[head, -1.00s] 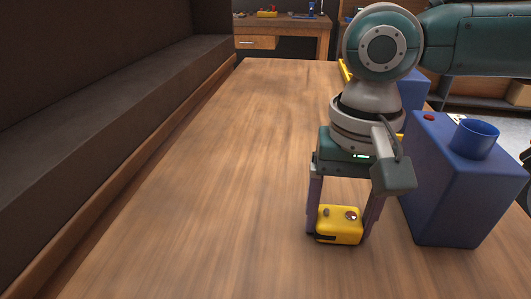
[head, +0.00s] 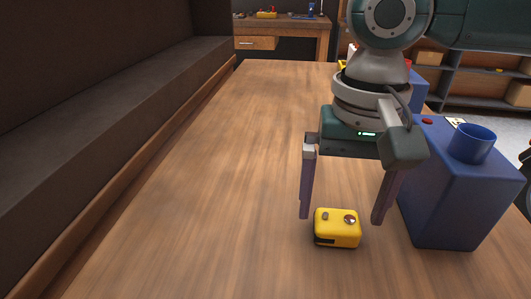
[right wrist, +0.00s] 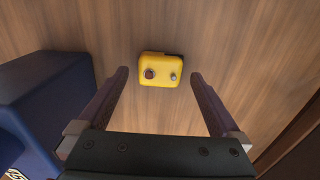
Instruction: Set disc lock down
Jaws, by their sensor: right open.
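The yellow disc lock (head: 337,228) lies on the wooden table, with a round silver-and-dark knob and a smaller stud on its top. My right gripper (head: 341,218) is open and empty. Its fingers are spread wide, one to each side above the lock, and do not touch it. In the right wrist view, the disc lock (right wrist: 160,70) lies on the wood beyond the fingertips, between the lines of the two open fingers (right wrist: 158,76). My left gripper does not show.
A blue box (head: 458,190) with a blue cup-like ring on top stands close to the right of the gripper; it also shows in the right wrist view (right wrist: 45,100). The wooden table (head: 200,190) is clear to the left. A dark bench (head: 120,110) runs along the left.

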